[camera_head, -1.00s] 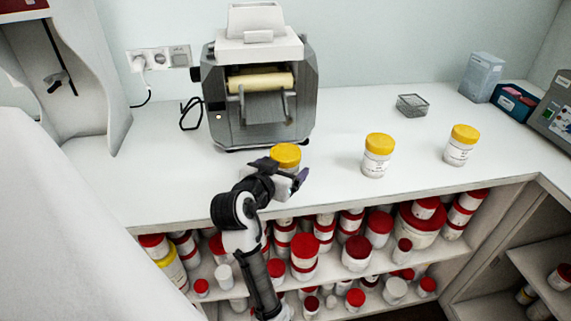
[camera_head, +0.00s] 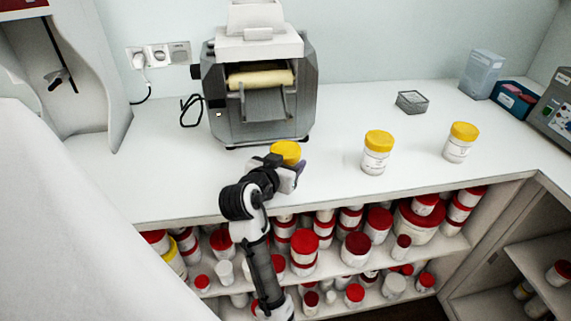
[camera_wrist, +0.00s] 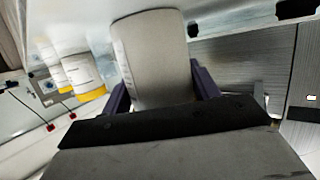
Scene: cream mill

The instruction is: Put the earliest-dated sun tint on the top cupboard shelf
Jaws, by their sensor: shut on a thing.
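My gripper (camera_head: 288,172) is shut on a white jar with a yellow lid (camera_head: 286,151), in front of the mill. In the wrist view the jar's pale side (camera_wrist: 152,60) stands between my two purple fingers; no label text is readable. I cannot tell whether it touches the counter. Two more yellow-lidded white jars stand upright on the counter to the right, one nearer (camera_head: 376,155) and one farther (camera_head: 459,145). Their labels are too small to read for dates. I cannot tell whether the open shelving at lower right (camera_head: 520,245) is the cupboard.
The grey mill (camera_head: 262,95) stands behind my gripper. Red-lidded jars crowd the shelves under the counter (camera_head: 185,203). Counter between the jars is clear.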

